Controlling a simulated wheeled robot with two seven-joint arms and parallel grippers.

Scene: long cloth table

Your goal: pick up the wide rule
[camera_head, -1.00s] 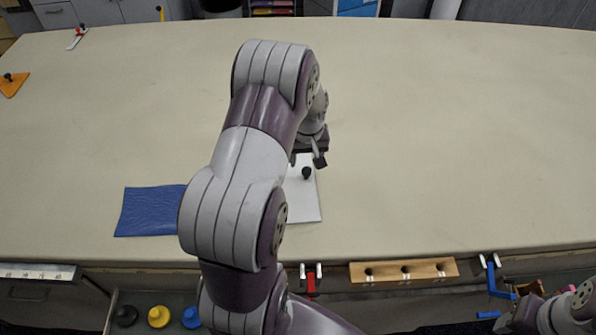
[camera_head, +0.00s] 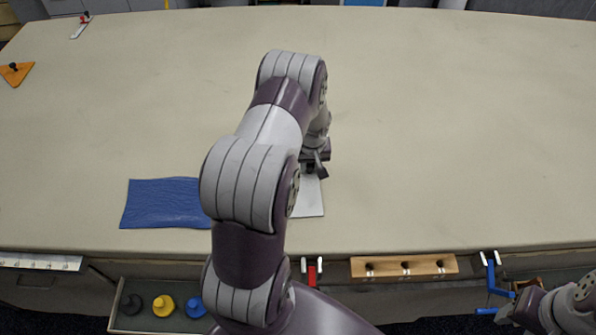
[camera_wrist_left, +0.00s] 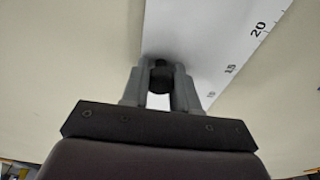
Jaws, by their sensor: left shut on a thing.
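The wide rule (camera_wrist_left: 205,35) is a white flat strip with black numbers along one edge. In the head view its near end (camera_head: 309,200) lies on the cloth table, with the rest hidden behind my left arm. My left gripper (camera_head: 316,168) is down at the rule. In the left wrist view the gripper (camera_wrist_left: 161,78) is shut on the rule's black knob (camera_wrist_left: 160,76), with a finger on each side.
A blue cloth (camera_head: 165,203) lies left of my arm. An orange triangle (camera_head: 15,73) and a small red-and-white tool (camera_head: 82,25) are far left. A wooden rack (camera_head: 404,266) and clamps (camera_head: 312,271) are along the front edge. The table's right side is clear.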

